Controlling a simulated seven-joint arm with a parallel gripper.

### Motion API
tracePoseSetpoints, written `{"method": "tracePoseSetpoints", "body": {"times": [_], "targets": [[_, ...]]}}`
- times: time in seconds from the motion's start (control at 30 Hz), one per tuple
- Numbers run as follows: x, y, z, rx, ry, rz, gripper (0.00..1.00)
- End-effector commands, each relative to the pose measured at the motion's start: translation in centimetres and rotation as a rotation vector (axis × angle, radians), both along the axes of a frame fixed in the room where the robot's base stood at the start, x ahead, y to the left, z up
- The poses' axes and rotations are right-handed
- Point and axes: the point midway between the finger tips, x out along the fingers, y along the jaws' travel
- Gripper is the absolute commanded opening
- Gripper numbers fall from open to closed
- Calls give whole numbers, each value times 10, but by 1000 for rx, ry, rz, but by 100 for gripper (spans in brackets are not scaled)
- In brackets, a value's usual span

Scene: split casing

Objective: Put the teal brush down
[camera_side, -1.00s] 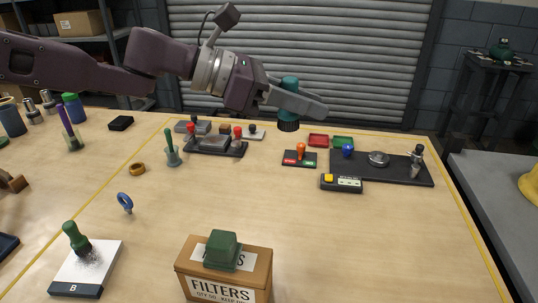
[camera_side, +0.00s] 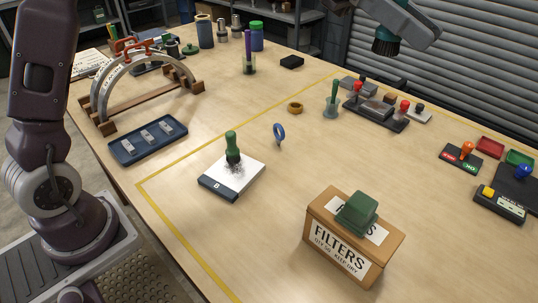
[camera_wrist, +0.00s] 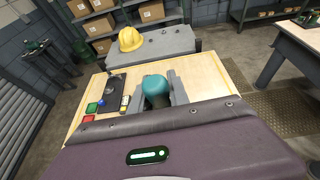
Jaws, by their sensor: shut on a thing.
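My gripper (camera_side: 400,24) is shut on the teal brush (camera_side: 387,36) at the top right of the side view, partly cut off by the top edge. The brush hangs with its dark bristles pointing down, clear above the table. In the wrist view the rounded teal brush top (camera_wrist: 155,86) sits between the two grey fingers.
A green brush (camera_side: 232,140) stands on a white pad marked B (camera_side: 245,182). A FILTERS box (camera_side: 335,245) bears a green block (camera_side: 357,212). A stamp rack (camera_side: 378,112) and grey holder (camera_side: 331,109) stand farther back. The table between has bare room.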

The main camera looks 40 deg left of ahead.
Motion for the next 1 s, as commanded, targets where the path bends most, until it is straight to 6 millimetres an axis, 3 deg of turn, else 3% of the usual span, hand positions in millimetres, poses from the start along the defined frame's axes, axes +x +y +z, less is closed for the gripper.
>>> {"method": "tracePoseSetpoints", "body": {"times": [0.03, 0.1, 0.2, 0.3, 0.5, 0.7, 1.0], "targets": [[-18, 21, 2, 1, 2, -35, 0], [-51, 43, 3, 2, 1, -108, 0], [-95, 66, 1, 3, 2, -205, 0], [-131, 81, -4, 2, 3, -281, 0], [-181, 96, -12, 2, 2, -383, 0], [-211, 104, -22, -4, 5, -442, 0], [-210, 104, -80, -9, 4, -444, 0]]}}
